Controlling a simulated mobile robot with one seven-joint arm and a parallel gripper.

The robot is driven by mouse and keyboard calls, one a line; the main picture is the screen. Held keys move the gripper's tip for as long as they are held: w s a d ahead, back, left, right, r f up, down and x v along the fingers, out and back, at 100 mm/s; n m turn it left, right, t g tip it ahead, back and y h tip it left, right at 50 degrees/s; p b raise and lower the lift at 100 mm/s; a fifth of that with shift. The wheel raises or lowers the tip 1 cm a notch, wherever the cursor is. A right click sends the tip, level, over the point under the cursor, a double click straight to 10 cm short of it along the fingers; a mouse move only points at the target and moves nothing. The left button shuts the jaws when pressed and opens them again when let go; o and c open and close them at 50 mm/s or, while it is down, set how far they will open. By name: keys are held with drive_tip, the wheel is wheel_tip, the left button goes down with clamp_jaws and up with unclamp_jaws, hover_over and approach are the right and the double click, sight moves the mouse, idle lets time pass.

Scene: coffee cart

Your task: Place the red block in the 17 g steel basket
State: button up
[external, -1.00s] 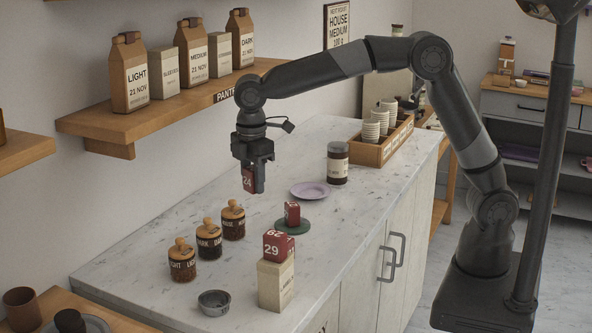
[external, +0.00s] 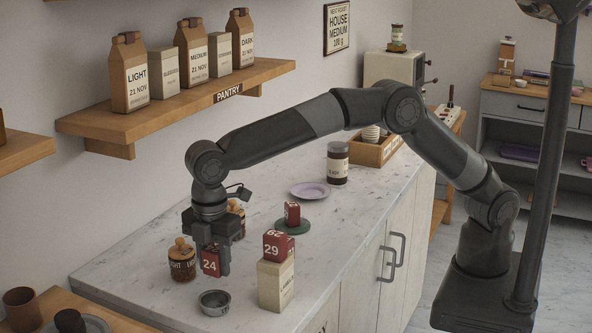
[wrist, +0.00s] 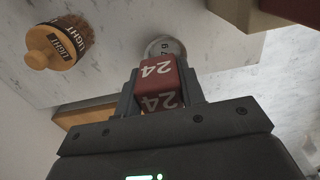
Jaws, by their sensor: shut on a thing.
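My gripper (external: 212,270) is shut on a red block (external: 210,263) marked 24, held above the counter. In the wrist view the red block (wrist: 157,80) sits between the two fingers. A small round steel basket (external: 215,303) stands on the counter, just in front of and below the block. In the wrist view the basket (wrist: 166,46) shows beyond the block, which hides part of it; its marking is not fully readable. A third red block (external: 292,213) stands on a green disc.
A LIGHT jar (external: 182,263) with a wooden lid stands close left of my gripper; other jars are mostly hidden behind it. The cream carton (external: 276,285) stands right of the basket. A lilac plate (external: 309,190) and a dark jar (external: 337,164) are farther back.

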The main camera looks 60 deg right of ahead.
drive_tip(key=shift+s+a+f, duration=0.2)
drive_tip(key=shift+a+f, duration=0.3)
drive_tip(key=shift+a, duration=0.3)
drive_tip(key=shift+f, duration=2.05)
